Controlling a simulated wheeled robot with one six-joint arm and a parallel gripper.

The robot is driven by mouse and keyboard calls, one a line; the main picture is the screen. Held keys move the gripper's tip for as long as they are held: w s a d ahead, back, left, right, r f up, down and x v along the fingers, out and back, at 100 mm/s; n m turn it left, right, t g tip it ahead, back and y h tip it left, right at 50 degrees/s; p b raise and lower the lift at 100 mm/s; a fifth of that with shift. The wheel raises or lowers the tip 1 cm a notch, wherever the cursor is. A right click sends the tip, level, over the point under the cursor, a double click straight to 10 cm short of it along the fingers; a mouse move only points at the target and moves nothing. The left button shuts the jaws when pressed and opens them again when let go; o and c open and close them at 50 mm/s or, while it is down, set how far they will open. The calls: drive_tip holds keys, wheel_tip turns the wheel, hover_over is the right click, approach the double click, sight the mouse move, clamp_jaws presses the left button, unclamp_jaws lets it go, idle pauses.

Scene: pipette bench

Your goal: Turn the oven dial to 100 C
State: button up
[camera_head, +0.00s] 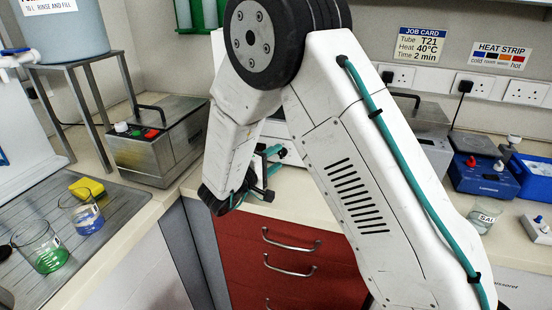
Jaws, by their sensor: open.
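My gripper (267,174) is in the middle of the view, below the bent arm, with dark jaws and teal parts. It is open, and I see nothing between the jaws. It is in front of a white appliance (298,152) that is mostly hidden behind my arm; this may be the oven. I cannot make out its dial or any 100 C mark. Whether the gripper touches the appliance cannot be told.
A metal box (160,150) with a white knob and red and green buttons stands left. Another metal box (432,130) and a blue device (485,175) stand right. Beakers (41,247) and a yellow sponge (87,187) are by the sink. Red drawers (290,250) are below.

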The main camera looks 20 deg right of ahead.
drive_tip(key=shift+w+d, duration=0.2)
drive_tip(key=shift+d, duration=0.15)
drive_tip(key=c, duration=1)
